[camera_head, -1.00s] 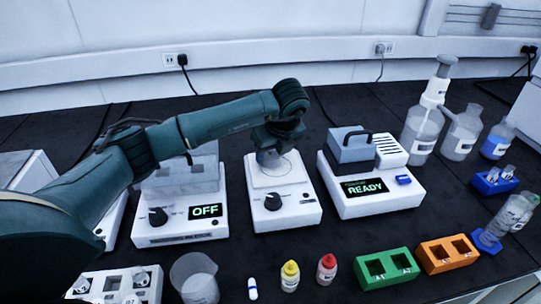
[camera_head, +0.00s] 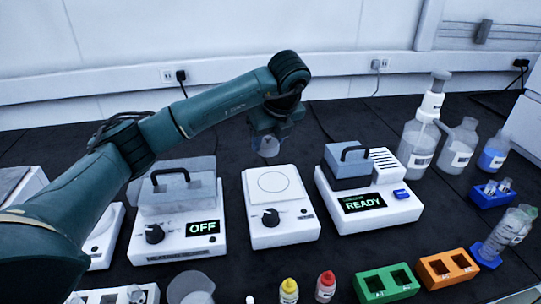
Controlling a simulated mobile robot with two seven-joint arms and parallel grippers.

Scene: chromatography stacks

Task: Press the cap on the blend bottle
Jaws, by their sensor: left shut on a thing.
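My left gripper (camera_head: 268,137) comes in from the left and points down, above the back edge of a white plate device (camera_head: 275,215) with a round top mark. It is shut on a small clear glass vessel (camera_head: 267,149), mostly hidden by the gripper and held clear of the device. I cannot read a label on it or see a cap. No bottle can be identified for certain as the blend bottle. My right gripper is not in view.
A heater marked OFF (camera_head: 178,225) stands left, a unit marked READY (camera_head: 370,195) right. Clear bottles (camera_head: 418,145) stand at the back right.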

